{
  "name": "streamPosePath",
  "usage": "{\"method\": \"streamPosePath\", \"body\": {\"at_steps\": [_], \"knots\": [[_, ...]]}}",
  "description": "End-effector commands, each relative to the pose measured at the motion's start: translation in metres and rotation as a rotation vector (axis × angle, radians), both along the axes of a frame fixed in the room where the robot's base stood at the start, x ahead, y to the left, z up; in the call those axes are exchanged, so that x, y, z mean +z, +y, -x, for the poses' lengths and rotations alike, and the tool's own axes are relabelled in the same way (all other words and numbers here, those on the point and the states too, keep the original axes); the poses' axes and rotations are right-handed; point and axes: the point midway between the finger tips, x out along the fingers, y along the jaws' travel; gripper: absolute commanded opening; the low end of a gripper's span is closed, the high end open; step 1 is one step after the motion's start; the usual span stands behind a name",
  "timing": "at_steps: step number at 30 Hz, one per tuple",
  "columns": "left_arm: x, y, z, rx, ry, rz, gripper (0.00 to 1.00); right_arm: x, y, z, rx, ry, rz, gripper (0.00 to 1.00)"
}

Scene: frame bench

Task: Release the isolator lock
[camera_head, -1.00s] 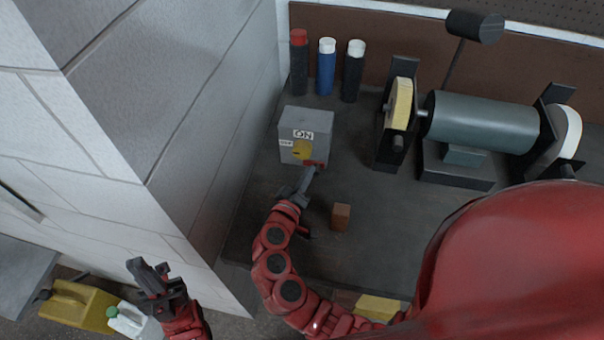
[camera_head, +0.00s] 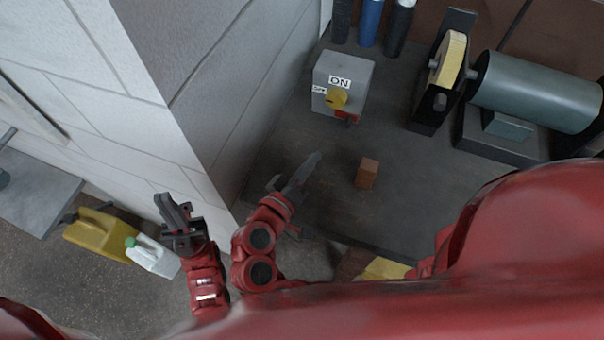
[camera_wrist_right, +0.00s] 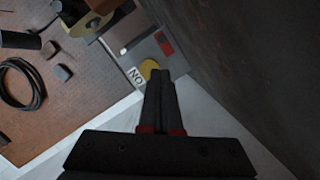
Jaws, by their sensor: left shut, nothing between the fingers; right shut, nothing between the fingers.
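The isolator is a grey box (camera_head: 349,72) on the bench, with a white ON label and a smaller label at its left. A yellow knob (camera_head: 336,98) sits on its front; which label it points to is unclear. A red piece (camera_head: 347,117) shows below the knob. My right gripper (camera_head: 314,158) is shut and empty, apart from the box on its near side. In the right wrist view, its fingertips (camera_wrist_right: 160,73) overlap the yellow knob (camera_wrist_right: 148,67), and the red piece (camera_wrist_right: 164,43) shows beyond them. My left gripper (camera_head: 170,206) is shut and empty, off the bench at the left.
A brown block (camera_head: 367,173) stands on the bench right of my right gripper. A grey motor with wheels (camera_head: 535,93) stands at the right, and several bottles (camera_head: 369,22) behind the box. A block wall (camera_head: 235,80) rises at the left. Jugs (camera_head: 95,233) are on the floor.

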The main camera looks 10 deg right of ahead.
Motion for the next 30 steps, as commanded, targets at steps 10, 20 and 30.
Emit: {"method": "streamPosePath", "body": {"at_steps": [10, 20, 30], "knots": [[-0.006, 0.0, 0.0, 0.0, 0.0, 0.0, 0.0, 0.006, 0.027, 0.027, 0.001, 0.0, -0.003, 0.0], [-0.005, 0.0, 0.0, 0.0, 0.0, 0.0, 0.0, 0.007, 0.028, 0.028, 0.0, -0.001, -0.001, 0.0], [0.001, 0.0, 0.0, 0.0, 0.0, 0.0, 0.0, 0.013, 0.027, 0.028, 0.0, -0.001, -0.001, 0.0]]}}
